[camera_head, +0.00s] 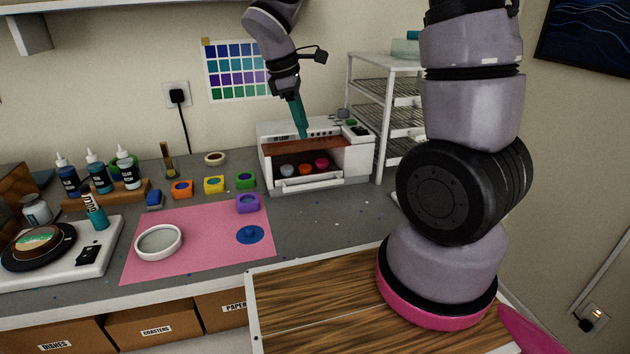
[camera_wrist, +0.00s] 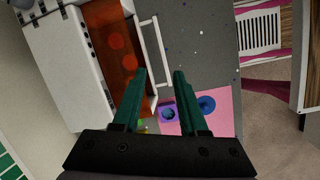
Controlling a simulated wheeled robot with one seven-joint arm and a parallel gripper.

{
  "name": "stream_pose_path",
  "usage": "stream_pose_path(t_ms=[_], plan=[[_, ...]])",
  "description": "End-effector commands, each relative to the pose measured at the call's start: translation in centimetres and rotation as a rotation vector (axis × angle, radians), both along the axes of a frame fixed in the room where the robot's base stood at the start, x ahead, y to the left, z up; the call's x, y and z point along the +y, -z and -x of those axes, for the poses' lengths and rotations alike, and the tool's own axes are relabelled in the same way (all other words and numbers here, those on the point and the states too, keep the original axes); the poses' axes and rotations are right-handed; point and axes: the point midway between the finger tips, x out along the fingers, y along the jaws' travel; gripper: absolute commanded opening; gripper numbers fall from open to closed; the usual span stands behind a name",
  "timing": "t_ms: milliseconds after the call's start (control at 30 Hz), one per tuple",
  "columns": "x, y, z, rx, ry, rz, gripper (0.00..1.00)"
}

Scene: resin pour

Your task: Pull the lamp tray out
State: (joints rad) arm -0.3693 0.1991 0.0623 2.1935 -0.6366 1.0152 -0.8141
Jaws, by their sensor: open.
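The white lamp box (camera_head: 358,160) stands on the counter against the wall, with an amber window (camera_head: 325,146) across its upper front. The lamp tray (camera_head: 309,182) sits low in the front opening, with a white bar handle along its front. Small grey, orange and red cups show inside. In the wrist view the handle (camera_wrist: 155,52) stands off the box front, beside the amber window (camera_wrist: 120,50). My gripper (camera_head: 303,135) points down at the upper front of the box. In the wrist view my gripper (camera_wrist: 160,73) is open and empty, its fingertips near the handle's near end, not around it.
A pink mat (camera_head: 200,255) with a white ring (camera_head: 158,242) and a blue piece (camera_head: 250,235) lies in front. A wire rack (camera_head: 384,120) stands right of the box. Counter before the tray is mostly clear.

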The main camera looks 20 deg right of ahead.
Motion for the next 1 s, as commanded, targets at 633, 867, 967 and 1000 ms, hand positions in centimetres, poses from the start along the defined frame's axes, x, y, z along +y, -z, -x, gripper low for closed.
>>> stream_pose_path(t_ms=[633, 867, 967, 1000], plan=[[0.6, 10.0, -1.3, 0.152, -0.319, 0.125, 0.42], [-0.9, 13.7, -1.3, 0.150, -0.319, 0.124, 0.42], [-1.3, 14.8, -1.3, 0.148, -0.319, 0.123, 0.42], [-1.5, 15.1, -1.3, 0.148, -0.319, 0.123, 0.42]])
